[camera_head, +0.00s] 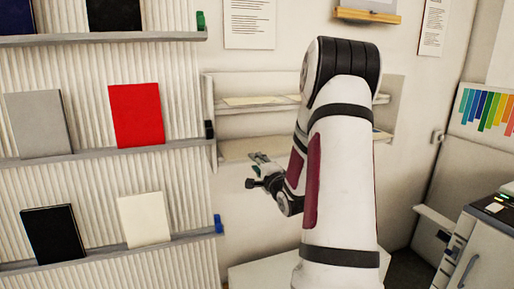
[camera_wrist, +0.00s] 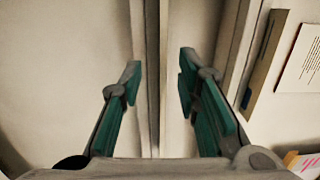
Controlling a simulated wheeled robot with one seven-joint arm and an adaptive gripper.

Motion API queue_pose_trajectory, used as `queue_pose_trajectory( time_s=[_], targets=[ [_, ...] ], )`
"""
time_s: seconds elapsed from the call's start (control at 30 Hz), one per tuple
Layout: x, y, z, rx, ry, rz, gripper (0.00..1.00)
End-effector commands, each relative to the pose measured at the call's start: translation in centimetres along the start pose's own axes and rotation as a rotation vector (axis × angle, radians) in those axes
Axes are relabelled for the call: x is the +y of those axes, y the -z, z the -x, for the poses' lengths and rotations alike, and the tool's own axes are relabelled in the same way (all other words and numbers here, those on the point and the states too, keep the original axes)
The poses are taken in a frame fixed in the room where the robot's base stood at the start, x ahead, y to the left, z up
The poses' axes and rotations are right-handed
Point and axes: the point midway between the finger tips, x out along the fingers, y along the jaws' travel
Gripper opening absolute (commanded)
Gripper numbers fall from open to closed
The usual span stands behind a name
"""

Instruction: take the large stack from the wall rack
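The wall rack (camera_head: 209,110) is a pale shelf unit on the back wall, partly hidden behind my arm. A flat cream stack (camera_head: 253,101) lies on its upper shelf. A pale flat surface shows on the lower shelf (camera_head: 240,150); I cannot tell whether it is a stack or bare shelf. My gripper (camera_head: 256,158) is in front of the lower shelf, to the left of my forearm. In the wrist view my gripper (camera_wrist: 160,65) is open, its two green-padded fingers apart, with a vertical edge strip (camera_wrist: 152,80) between them. I see nothing held.
On the left, a ribbed display wall holds ledges with a red panel (camera_head: 136,115), a grey panel (camera_head: 39,124) and several others. A wooden ledge (camera_head: 367,15) is above the rack. A grey machine (camera_head: 487,245) stands at the right. A pale table top (camera_head: 262,273) is below.

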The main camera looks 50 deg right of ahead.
Motion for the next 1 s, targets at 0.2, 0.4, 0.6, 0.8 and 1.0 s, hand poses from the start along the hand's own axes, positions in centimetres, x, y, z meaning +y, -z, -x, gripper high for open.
queue_pose_trajectory(
  time_s=[0.2,0.4,0.6,0.8,1.0],
  targets=[
    [-0.2,0.2,-2.0,-0.001,0.002,0.001,0.30],
    [-0.3,0.5,-4.7,-0.001,0.000,0.000,0.30],
    [-0.3,0.5,-5.5,0.000,0.000,0.000,0.30],
    [-0.3,0.5,-5.4,0.000,0.000,0.001,0.16],
    [-0.3,0.5,-5.4,0.000,0.000,0.001,0.00]
  ],
)
